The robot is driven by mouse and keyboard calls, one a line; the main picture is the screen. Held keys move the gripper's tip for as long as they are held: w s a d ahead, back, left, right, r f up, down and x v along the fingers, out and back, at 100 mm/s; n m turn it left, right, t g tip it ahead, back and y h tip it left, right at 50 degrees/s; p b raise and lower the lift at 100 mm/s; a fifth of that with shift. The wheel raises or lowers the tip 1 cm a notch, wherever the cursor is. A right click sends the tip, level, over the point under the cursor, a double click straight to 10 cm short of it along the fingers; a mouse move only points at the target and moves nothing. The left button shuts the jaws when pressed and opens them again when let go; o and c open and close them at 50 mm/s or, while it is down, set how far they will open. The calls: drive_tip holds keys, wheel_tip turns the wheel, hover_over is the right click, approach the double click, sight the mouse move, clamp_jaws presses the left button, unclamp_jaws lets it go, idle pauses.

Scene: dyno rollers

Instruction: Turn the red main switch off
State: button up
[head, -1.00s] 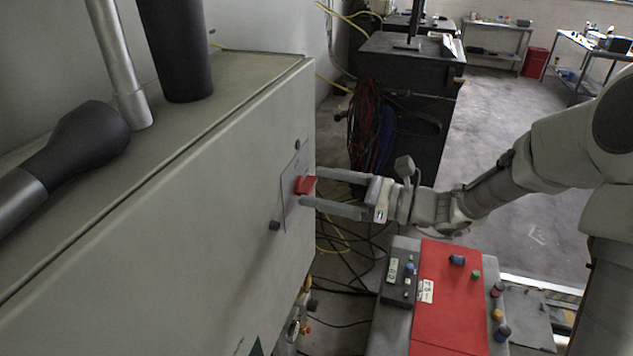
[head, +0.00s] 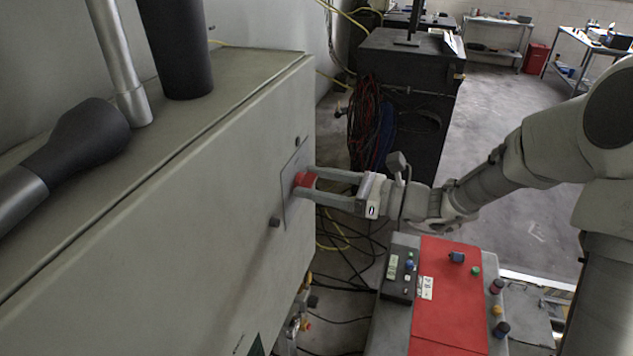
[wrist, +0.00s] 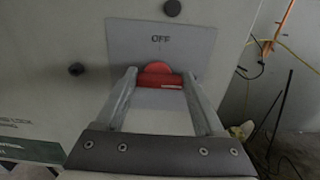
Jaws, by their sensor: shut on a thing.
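The red main switch (head: 305,180) is on a grey plate (head: 288,205) on the side of the large grey-green cabinet. My gripper (head: 310,183) reaches it from the right, with its fingertips at the switch's two sides, shut on it. In the wrist view the red switch (wrist: 160,76) sits between the two fingers (wrist: 160,90), its red bar lying across the picture. The word "OFF" shows on the plate (wrist: 190,42) above it. The fingers hide parts of the plate.
A dark knob (head: 275,222) sticks out of the cabinet (head: 220,200) near the plate. A red control box (head: 450,300) with several buttons stands below my arm. A black cabinet (head: 410,70) with hanging cables is behind. Cables lie on the floor.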

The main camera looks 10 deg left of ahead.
drive_tip(key=shift+b, duration=0.4)
drive_tip(key=n+b, duration=0.6)
drive_tip(key=b, duration=0.2)
drive_tip(key=n+b, duration=0.6)
drive_tip(key=b, duration=0.2)
drive_tip(key=n+b, duration=0.5)
drive_tip(key=b, duration=0.3)
drive_tip(key=shift+s+f+n+b, duration=0.2)
drive_tip(key=shift+s+n+b, duration=0.2)
drive_tip(key=shift+r, duration=0.15)
drive_tip(key=o, duration=1.4)
drive_tip(key=shift+c, duration=0.2)
